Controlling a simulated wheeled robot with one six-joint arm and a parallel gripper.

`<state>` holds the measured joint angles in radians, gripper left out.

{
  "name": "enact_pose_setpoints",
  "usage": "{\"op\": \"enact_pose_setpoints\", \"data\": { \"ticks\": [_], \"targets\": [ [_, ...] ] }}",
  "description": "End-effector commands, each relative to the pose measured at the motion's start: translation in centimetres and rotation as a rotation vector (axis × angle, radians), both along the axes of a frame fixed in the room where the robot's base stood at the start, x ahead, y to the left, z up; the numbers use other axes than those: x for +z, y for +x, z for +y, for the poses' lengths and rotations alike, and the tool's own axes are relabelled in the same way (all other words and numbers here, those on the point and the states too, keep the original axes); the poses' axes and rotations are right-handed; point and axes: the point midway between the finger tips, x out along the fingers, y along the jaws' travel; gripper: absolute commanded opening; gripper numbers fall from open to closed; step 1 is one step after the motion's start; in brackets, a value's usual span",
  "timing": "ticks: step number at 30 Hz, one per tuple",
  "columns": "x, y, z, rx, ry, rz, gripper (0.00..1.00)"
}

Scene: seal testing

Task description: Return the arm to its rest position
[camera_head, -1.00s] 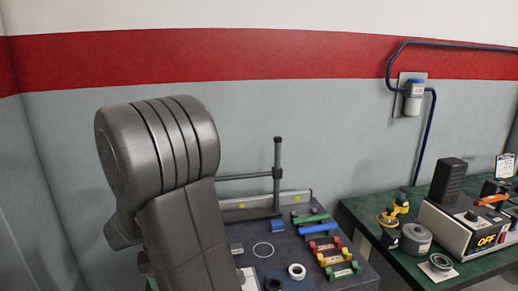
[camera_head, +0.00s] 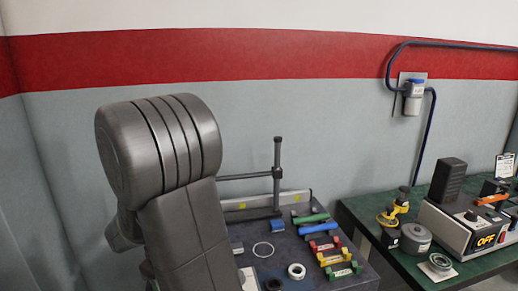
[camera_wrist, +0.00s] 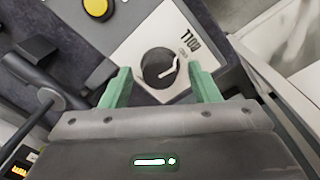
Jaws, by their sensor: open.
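My arm stands large and dark at the left of the head view, in front of the near table (camera_head: 318,284); its end is hidden there. My gripper (camera_wrist: 164,84) shows in the wrist view with two green fingers spread apart and nothing held between them. Beyond the fingers lies a white plate (camera_wrist: 130,48) with a dark round opening and printed lettering. The fingers look apart from the plate, but I cannot tell the exact gap.
The near table bears a stand with a post (camera_head: 277,170), a pale ring (camera_head: 297,271) and several coloured bars. A green table (camera_head: 365,208) at right holds a box reading OFF (camera_head: 462,226). A yellow button (camera_wrist: 98,8) shows in the wrist view.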

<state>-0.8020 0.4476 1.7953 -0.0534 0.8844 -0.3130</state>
Motion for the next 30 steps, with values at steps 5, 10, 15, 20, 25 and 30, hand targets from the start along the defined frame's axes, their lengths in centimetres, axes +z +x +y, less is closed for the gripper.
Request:
{"op": "enact_pose_setpoints", "data": {
  "ticks": [5, 10, 15, 20, 25, 30],
  "targets": [
    [0.0, 0.0, 0.0, 0.049, 0.0, 0.0, 0.55],
    [0.0, 0.0, 0.0, 0.057, 0.0, 0.0, 0.55],
    [0.0, 0.0, 0.0, 0.056, 0.0, 0.0, 0.55],
    [0.2, 0.1, -0.2, 0.044, 0.006, -0.002, 0.55],
    [1.0, 0.3, -1.1, -0.004, 0.03, -0.008, 0.55],
    [2.2, 0.5, -2.3, -0.075, 0.065, -0.014, 0.55]
  ]
}}
